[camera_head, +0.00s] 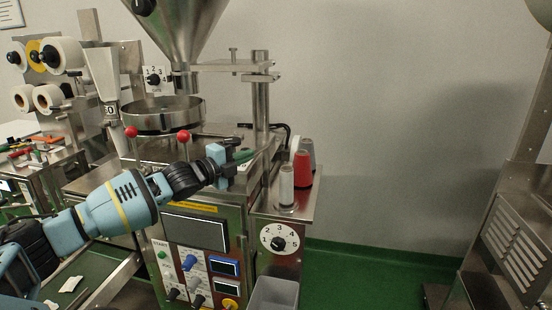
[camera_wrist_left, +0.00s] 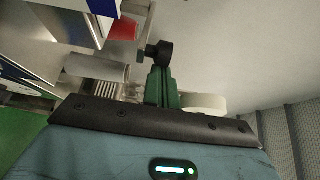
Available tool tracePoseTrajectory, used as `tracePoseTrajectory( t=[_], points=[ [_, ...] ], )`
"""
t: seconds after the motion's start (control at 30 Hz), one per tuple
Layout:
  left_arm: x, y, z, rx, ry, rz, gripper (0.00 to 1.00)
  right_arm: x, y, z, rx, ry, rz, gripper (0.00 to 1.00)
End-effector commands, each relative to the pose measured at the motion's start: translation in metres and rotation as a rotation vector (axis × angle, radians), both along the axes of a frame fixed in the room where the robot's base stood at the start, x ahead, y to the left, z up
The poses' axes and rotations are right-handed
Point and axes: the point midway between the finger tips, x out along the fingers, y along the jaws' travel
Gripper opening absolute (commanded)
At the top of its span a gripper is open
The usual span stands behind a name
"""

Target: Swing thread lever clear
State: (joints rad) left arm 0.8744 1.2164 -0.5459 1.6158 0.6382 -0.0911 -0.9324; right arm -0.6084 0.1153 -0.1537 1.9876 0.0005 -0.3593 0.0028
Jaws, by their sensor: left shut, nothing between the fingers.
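My left gripper (camera_head: 246,155) reaches in from the left over the top of the steel packing machine, beside the thread spools. Its green fingers are shut together with nothing between them; they also show in the left wrist view (camera_wrist_left: 161,88). A black knob (camera_wrist_left: 158,52) on a small metal piece, apparently the thread lever, is just beyond the fingertips in the left wrist view. Whether the fingers touch it I cannot tell. In the head view I cannot clearly make out this lever behind the gripper. My right gripper is not in view.
A red spool (camera_head: 302,168) and a pale spool (camera_head: 286,185) stand on the machine's right shelf, close to the gripper. A steel post (camera_head: 260,95) rises behind. Two red-knobbed levers (camera_head: 184,135) sit left by the round pan (camera_head: 163,114). A grey bin (camera_head: 273,294) is below.

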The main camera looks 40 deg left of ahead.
Motion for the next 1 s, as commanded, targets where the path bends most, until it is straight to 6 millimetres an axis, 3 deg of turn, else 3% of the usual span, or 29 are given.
tracePoseTrajectory(
  t=[0.43,1.0],
  points=[
    [-0.002,0.013,0.001,0.003,-0.001,0.006,0.0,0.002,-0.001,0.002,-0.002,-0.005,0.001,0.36],
    [-0.002,0.012,0.004,0.005,-0.002,0.01,0.0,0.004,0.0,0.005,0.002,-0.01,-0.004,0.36]
  ],
)
